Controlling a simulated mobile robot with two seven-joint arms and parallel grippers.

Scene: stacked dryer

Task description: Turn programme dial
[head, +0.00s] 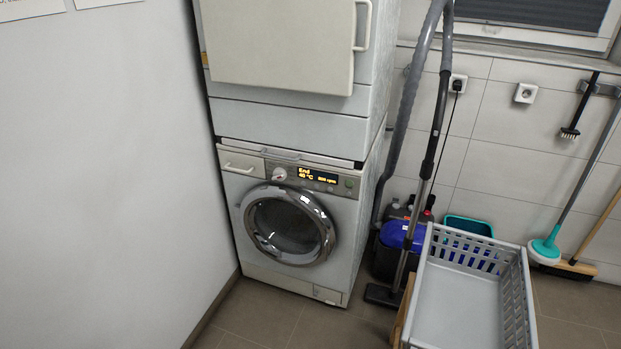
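The washing machine (288,224) stands on the floor under the stacked dryer (290,60). Its programme dial (279,174) is a small round knob on the control panel, left of the lit display (318,175). The display shows "End", "40 °C" and a spin speed that is hard to read. The round door (288,226) below the panel is closed. The dial's pointer is too small to tell. Neither of my grippers is in view.
A grey laundry basket (465,290) stands at the lower right, with a vacuum cleaner tube (428,165) and a blue container (402,235) behind it. A white wall (100,170) borders the machine on the left. The floor (300,325) in front is clear.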

